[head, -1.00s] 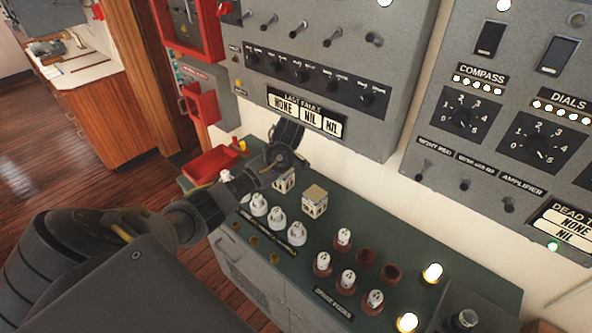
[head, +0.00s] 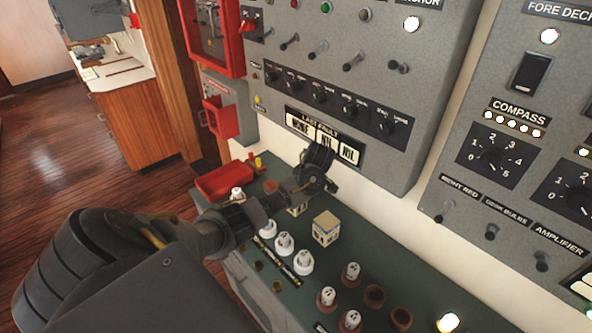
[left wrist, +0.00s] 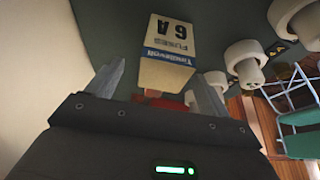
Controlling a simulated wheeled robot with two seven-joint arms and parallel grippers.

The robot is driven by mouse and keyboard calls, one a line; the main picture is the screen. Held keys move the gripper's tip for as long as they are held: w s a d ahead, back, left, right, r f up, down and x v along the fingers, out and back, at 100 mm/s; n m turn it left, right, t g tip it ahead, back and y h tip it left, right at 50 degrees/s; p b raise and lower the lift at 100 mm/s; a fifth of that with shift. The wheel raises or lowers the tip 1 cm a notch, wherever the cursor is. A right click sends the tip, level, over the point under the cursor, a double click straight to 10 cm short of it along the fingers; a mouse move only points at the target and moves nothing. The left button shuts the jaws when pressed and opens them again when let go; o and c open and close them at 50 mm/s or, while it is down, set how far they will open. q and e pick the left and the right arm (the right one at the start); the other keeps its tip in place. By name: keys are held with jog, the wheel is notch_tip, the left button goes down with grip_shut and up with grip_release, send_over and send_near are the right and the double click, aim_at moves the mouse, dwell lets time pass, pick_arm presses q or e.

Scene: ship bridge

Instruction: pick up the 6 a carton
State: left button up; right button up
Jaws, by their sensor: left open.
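The 6 A carton (left wrist: 168,48) is a cream box with a dark blue band. Its lettering reads upside down in the left wrist view. My left gripper (left wrist: 155,78) is open, with a finger on each side of the carton's near end; I cannot tell whether they touch it. My right gripper is not in view.
White fuses (head: 303,262) stand in a row in front of the cartons. A red tray (head: 225,181) lies at the bench's left end. The grey switch panel (head: 345,75) hangs on the wall close behind my gripper. More fuses and sockets (head: 374,296) stand to the right.

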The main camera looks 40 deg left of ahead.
pick_arm(q)
jog(key=shift+s+p+x, duration=0.1)
jog(key=shift+p+x, duration=0.2)
jog(key=shift+x, duration=0.85)
jog(key=shift+s+p+x, duration=0.15)
jog(key=shift+p+x, duration=0.15)
jog(key=shift+x, duration=0.9)
jog(key=c, duration=1.2)
jog(key=shift+r, duration=0.1)
jog(key=shift+c, duration=0.4)
